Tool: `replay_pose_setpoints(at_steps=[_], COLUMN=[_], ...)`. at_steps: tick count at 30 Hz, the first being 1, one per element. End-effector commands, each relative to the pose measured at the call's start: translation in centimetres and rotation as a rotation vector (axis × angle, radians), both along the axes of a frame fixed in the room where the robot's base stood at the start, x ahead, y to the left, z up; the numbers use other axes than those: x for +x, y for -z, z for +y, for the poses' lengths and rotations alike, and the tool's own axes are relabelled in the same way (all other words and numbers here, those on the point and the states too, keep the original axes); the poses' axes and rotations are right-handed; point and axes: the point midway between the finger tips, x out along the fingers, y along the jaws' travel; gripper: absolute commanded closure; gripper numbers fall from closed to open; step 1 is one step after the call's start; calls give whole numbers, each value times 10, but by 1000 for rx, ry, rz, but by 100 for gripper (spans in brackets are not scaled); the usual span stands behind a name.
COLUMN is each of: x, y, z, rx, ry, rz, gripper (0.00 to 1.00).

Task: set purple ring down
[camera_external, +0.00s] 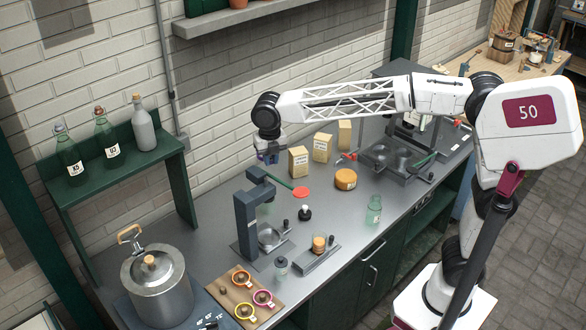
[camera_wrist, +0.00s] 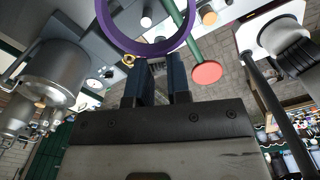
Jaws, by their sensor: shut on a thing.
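In the wrist view a large purple ring (camera_wrist: 189,36) is at the tips of my gripper (camera_wrist: 158,62), and its near rim meets the two dark fingers. The fingers are shut on it. The top of the ring is cut off by the picture edge. In the external view my gripper (camera_external: 269,158) hangs above the back of the grey counter (camera_external: 330,205), left of the cartons. The ring is too small there to make out clearly.
A red disc (camera_external: 301,192) with a green rod is below the gripper. Cartons (camera_external: 299,161), an orange round block (camera_external: 345,179) and a dark stand (camera_external: 249,225) are nearby.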

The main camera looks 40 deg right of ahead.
Motion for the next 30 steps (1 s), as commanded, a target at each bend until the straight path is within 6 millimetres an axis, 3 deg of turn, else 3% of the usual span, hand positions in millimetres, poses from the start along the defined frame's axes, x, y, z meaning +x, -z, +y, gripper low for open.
replay_pose_setpoints(at_steps=[3, 18, 30], x=[3, -5, -22], y=[0, 5, 12], z=[-35, -162, -233], rx=[0, 0, 0], ry=[50, 242, 358], rz=[0, -1, 0], gripper=[100, 100, 100])
